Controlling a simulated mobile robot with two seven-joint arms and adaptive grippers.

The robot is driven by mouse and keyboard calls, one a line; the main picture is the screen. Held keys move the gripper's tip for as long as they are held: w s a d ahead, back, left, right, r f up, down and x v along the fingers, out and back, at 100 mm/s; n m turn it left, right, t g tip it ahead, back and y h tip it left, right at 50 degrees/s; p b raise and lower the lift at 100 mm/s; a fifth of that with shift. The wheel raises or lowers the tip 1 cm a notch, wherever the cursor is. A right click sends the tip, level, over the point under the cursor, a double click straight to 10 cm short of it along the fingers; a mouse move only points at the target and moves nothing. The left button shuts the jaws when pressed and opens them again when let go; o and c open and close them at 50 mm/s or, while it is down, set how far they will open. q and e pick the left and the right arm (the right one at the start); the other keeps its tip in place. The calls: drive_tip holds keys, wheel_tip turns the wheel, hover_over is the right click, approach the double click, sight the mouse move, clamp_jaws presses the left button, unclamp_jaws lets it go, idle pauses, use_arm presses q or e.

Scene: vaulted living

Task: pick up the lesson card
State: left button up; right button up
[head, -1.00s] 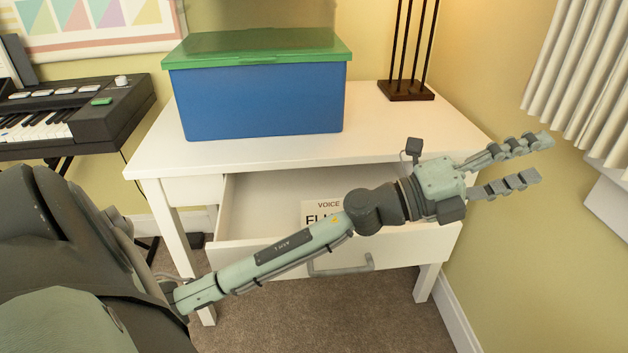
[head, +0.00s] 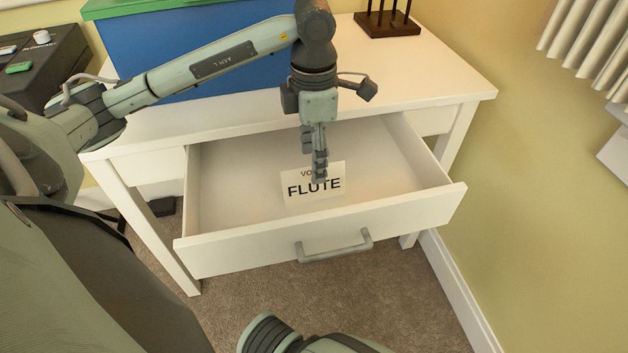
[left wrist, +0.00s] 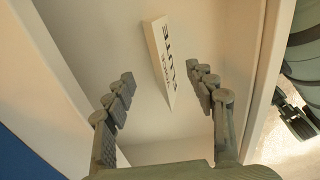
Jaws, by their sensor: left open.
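The lesson card (head: 315,186) is white with dark lettering that reads "FLUTE" under a smaller line partly hidden by my gripper. It is in the open drawer (head: 409,209) of the white desk. My left gripper (head: 320,180) points down into the drawer, over the card in the head view. In the left wrist view the card (left wrist: 163,62) shows beyond and between the spread fingertips of my left gripper (left wrist: 170,82). The gripper is open and empty, and the card appears free of both fingers.
The drawer is pulled out, with a grey handle (head: 334,246) on its front. A blue box (head: 190,68) with a green lid stands on the desk top (head: 440,77). The rest of the drawer looks empty.

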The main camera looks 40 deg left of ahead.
sight(296, 186)
use_arm(q)
drive_tip(key=f, duration=0.6)
drive_tip(key=shift+s+d+f, duration=0.1)
drive_tip(key=shift+s, duration=0.1)
drive_tip(key=shift+c, duration=0.6)
drive_tip(key=c, duration=0.9)
